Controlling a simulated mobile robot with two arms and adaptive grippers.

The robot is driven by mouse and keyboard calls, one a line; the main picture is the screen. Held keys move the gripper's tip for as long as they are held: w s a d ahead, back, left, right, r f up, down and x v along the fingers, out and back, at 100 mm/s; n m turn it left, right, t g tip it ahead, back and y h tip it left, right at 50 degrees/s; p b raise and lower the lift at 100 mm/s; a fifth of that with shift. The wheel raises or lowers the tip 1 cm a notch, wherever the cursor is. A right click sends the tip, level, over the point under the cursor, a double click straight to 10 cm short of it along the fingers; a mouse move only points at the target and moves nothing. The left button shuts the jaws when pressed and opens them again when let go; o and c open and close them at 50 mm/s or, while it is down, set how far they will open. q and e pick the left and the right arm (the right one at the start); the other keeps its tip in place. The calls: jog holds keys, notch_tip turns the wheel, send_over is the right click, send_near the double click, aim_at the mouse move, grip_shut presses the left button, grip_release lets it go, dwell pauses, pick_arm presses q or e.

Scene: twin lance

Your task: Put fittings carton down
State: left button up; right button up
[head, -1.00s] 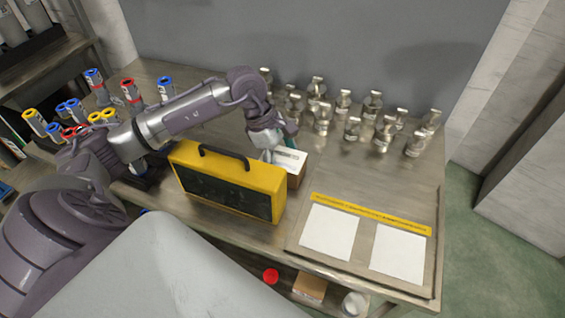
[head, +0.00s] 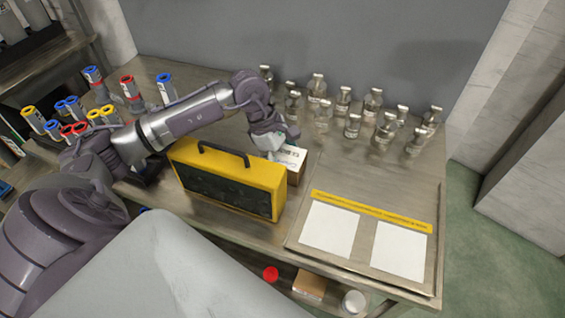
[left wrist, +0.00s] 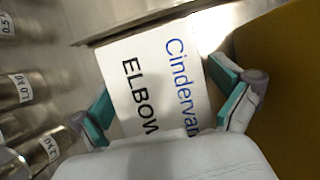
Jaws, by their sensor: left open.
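The fittings carton (head: 294,160) is a small brown box with a white label on top. It stands on the metal table, just behind and right of the yellow case. In the left wrist view its label (left wrist: 155,85) reads "ELBOW" and "Cindervar". My left gripper (head: 274,150) is at the carton's left end. In the left wrist view its teal-padded fingers (left wrist: 168,112) are open on both sides of the carton, with a gap visible on the left side; whether the right finger touches I cannot tell. My right gripper is in no view.
A yellow case (head: 230,180) with a black handle stands right in front of the carton. Several glass bottles (head: 353,127) stand at the back right. A board with two white sheets (head: 330,229) lies to the right. Several capped cylinders stand at the left.

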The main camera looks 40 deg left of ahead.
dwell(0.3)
pick_arm(q)
jog(key=c, duration=1.6)
